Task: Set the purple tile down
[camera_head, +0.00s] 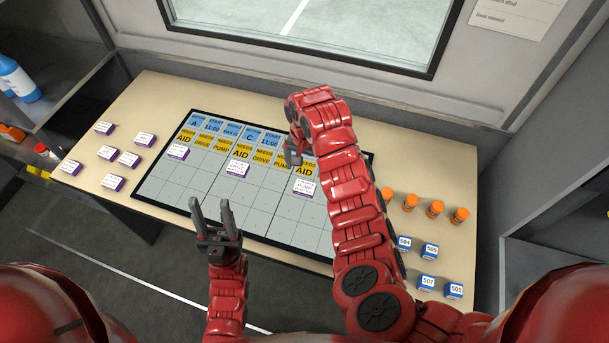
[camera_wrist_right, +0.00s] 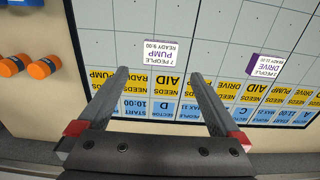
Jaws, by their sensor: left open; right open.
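A white-faced purple tile (camera_head: 303,186) reading PUMP lies on a grey cell of the board, just under the yellow row. It also shows in the right wrist view (camera_wrist_right: 161,52), flat and just beyond my fingertips. My right gripper (camera_head: 293,153) is open and empty above the board's yellow and blue rows; in the wrist view its fingers (camera_wrist_right: 161,76) stand apart with no tile between them. Two more purple tiles lie on the board, one in the middle (camera_head: 239,168) and one at the left (camera_head: 178,151). My left gripper (camera_head: 213,221) is open and empty near the board's front edge.
Several purple tiles (camera_head: 108,153) lie on the table left of the board. Orange-capped bottles (camera_head: 409,202) and blue numbered blocks (camera_head: 428,282) stand at the right. The grey cells (camera_head: 210,184) nearer me are mostly bare. My right arm hides part of the board.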

